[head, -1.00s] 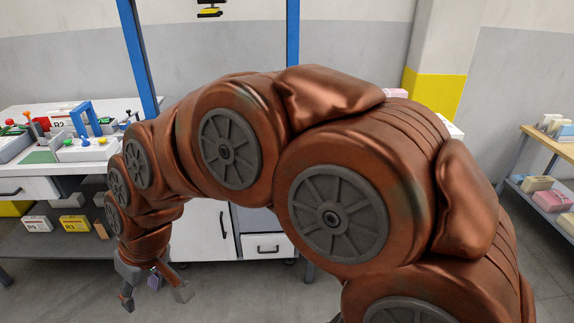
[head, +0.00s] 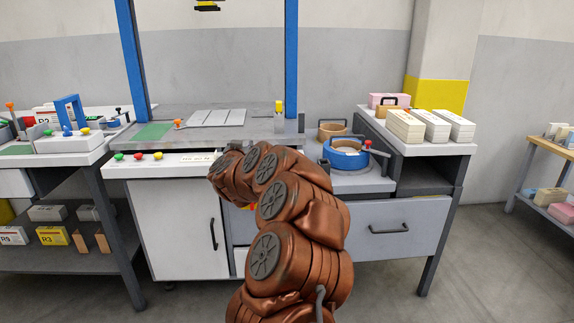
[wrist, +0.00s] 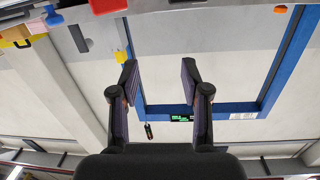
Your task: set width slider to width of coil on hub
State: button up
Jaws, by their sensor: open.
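A blue ring-shaped coil (head: 345,153) sits on a round grey holder at the right of the bench, with a red-knobbed lever (head: 368,144) beside it. I cannot tell for sure which part is the width slider. An orange knob (head: 178,123) stands by the grey ribbed plate (head: 215,117), and a yellow-topped post (head: 279,107) stands at the bench's right. In the wrist view my gripper (wrist: 159,72) is open, with nothing between its fingers. In the head view my arm's end is near the bench front and the fingers are hidden.
A blue frame (head: 291,60) rises over the bench. Green, red and yellow buttons (head: 139,156) line a front panel. A tan ring (head: 332,131) lies behind the coil. Pale blocks (head: 438,125) stand on the right table.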

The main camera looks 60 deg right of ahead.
jog(key=s+d+f+m+g+h+b, duration=0.25)
jog(key=s+d+f+g, duration=0.25)
jog(key=s+d, duration=0.4)
jog(key=shift+m+h, duration=0.25)
jog(key=shift+h, duration=0.1)
jog(key=shift+x, duration=4)
jog(key=shift+w+f, duration=0.1)
jog(key=shift+w, duration=0.1)
grip_shut()
